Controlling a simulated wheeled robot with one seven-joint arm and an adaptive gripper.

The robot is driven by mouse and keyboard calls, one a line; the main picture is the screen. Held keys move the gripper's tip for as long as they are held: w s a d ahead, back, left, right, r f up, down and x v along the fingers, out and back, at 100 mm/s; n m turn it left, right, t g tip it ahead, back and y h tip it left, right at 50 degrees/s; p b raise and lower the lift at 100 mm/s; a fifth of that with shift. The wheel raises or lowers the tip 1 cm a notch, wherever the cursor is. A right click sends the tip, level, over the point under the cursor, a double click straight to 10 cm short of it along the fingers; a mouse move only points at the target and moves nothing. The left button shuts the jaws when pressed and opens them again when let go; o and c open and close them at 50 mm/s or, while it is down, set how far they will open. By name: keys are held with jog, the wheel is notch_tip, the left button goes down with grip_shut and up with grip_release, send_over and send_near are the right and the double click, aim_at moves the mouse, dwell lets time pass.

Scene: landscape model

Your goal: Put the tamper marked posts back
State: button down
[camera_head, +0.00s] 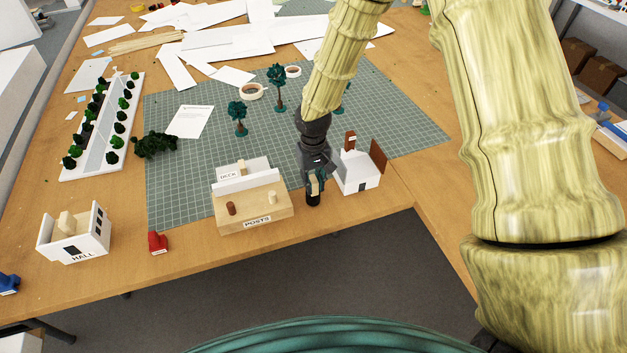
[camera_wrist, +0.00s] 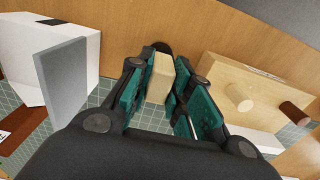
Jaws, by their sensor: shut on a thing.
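My gripper (camera_head: 313,172) is shut on a pale wooden block-like handle, which shows between the teal finger pads (camera_wrist: 158,85) in the wrist view. A black round piece (camera_head: 313,198) is at the handle's lower end, near the table's front edge; I take the two together as the tamper. I cannot tell whether it touches the table. No mark on it is readable. The wooden block labelled POSTS (camera_head: 270,213) is just left of my gripper. It carries a brown peg (camera_head: 231,208) and a pale peg (camera_head: 272,197); in the wrist view it lies at right (camera_wrist: 225,75).
A white DECK model (camera_head: 226,176) stands behind the POSTS block. A white model with brown parts (camera_head: 358,176) is close right of my gripper. A white HALL model (camera_head: 92,246) and red piece (camera_head: 157,242) are left. Small trees (camera_head: 277,85) stand on the green mat (camera_head: 185,205).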

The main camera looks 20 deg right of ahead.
jog(key=shift+f, duration=0.2)
dwell(0.5)
jog(key=c, duration=1.2)
grip_release()
jog(key=shift+r, duration=0.1)
notch_tip(320, 180, up, 12)
